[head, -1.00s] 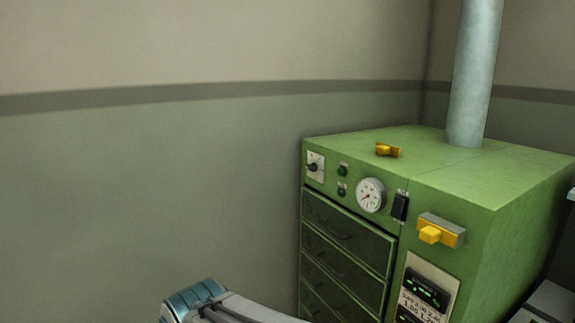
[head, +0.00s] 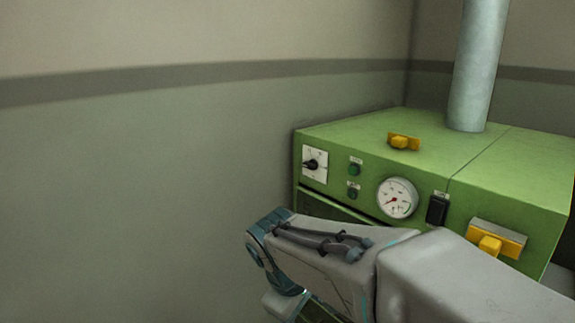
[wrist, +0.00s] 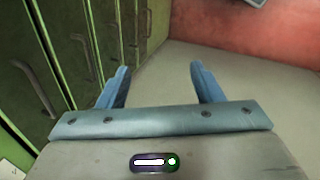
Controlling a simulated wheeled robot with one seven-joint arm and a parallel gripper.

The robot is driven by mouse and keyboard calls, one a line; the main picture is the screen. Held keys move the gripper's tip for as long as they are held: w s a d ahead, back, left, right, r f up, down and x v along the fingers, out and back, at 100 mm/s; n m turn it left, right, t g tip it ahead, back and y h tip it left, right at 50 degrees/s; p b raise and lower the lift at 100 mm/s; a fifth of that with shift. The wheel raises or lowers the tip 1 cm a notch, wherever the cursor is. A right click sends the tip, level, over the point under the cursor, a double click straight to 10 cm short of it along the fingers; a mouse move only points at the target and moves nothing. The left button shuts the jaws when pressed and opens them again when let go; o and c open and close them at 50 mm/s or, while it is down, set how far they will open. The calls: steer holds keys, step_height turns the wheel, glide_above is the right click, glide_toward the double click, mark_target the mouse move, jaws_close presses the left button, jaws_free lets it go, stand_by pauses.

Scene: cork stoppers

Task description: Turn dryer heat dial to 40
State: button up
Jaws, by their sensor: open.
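The green dryer cabinet (head: 470,195) stands at the right in the head view. Its heat dial, a black knob on a white square plate (head: 314,164), is at the upper left of the front panel. The knob's pointer setting is too small to read. My arm crosses in front of the cabinet below the panel, and its fingers are hidden in the head view. In the wrist view my gripper (wrist: 160,84) is open with two blue fingers apart and nothing between them. Cabinet drawers (wrist: 85,50) are left of the fingers. The dial is not in the wrist view.
Green buttons (head: 354,179), a round gauge (head: 397,198), a black switch (head: 437,209) and a yellow latch (head: 490,244) are on the front. Another yellow piece (head: 403,142) and a grey pipe (head: 478,65) are on top. Left of the cabinet is bare wall.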

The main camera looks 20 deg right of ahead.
steer(key=w+d+r+n+h, duration=0.3)
steer(key=w+d+n+h, duration=0.15)
steer(key=w, duration=0.25)
steer(key=n+t+h, duration=0.4)
steer(key=n+h, duration=0.5)
steer(key=n, duration=0.3)
glide_toward(308, 165)
steer(key=p+x, duration=0.2)
steer(key=x, duration=0.7)
steer(key=shift+w, duration=0.15)
steer(key=c, duration=1)
